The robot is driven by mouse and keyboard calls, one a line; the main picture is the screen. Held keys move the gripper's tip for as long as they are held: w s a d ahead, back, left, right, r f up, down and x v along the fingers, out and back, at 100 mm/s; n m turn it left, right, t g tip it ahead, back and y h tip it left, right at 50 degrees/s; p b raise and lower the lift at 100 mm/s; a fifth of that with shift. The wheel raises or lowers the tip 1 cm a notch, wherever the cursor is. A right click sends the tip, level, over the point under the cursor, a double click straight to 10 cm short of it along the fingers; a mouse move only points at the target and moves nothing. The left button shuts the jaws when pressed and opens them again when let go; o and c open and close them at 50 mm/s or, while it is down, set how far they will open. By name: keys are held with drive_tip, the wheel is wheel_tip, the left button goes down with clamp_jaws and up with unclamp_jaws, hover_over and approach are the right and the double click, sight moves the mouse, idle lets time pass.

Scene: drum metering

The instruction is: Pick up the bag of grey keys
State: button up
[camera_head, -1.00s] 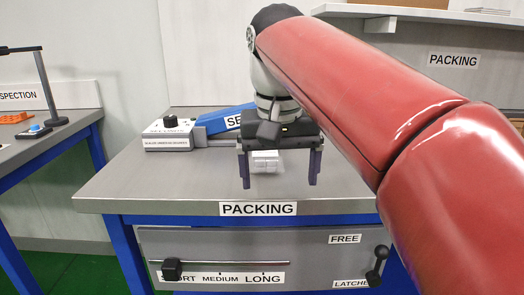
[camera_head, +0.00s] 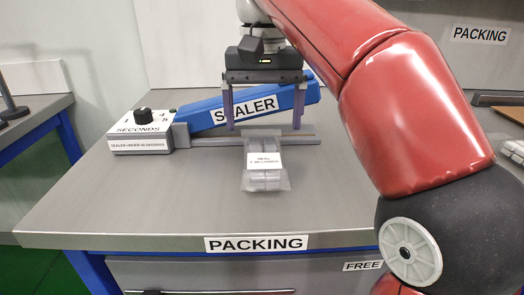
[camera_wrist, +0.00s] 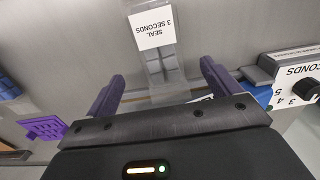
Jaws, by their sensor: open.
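The bag of grey keys (camera_head: 265,177) is a clear pouch with grey blocks inside. It lies flat on the grey packing table (camera_head: 120,205), in front of the sealer. A white label on it reads "SEAL 3 SECONDS" in the wrist view, where the bag (camera_wrist: 158,70) shows ahead of my fingers, in line with the space between them. My gripper (camera_head: 263,127) is open with its purple fingers wide apart and nothing between them. In the head view its fingertips appear above and behind the bag, in front of the blue sealer arm.
The sealer (camera_head: 210,118) has a blue arm, a low grey bar and a dial box (camera_head: 140,134) at its left. A purple grid-like piece (camera_wrist: 43,128) shows in the wrist view. The table is clear left of the bag. White pieces (camera_head: 513,150) lie at the far right.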

sight(264, 150)
drive_tip(key=f, duration=0.2)
drive_tip(key=f+b, duration=0.1)
drive_tip(key=f, duration=0.1)
drive_tip(key=s+f+b, duration=0.1)
drive_tip(key=f, duration=0.1)
drive_tip(key=shift+a+f, duration=0.1)
drive_tip(key=shift+f, duration=0.25)
drive_tip(key=c, duration=1.2)
drive_tip(key=shift+r, duration=0.25)
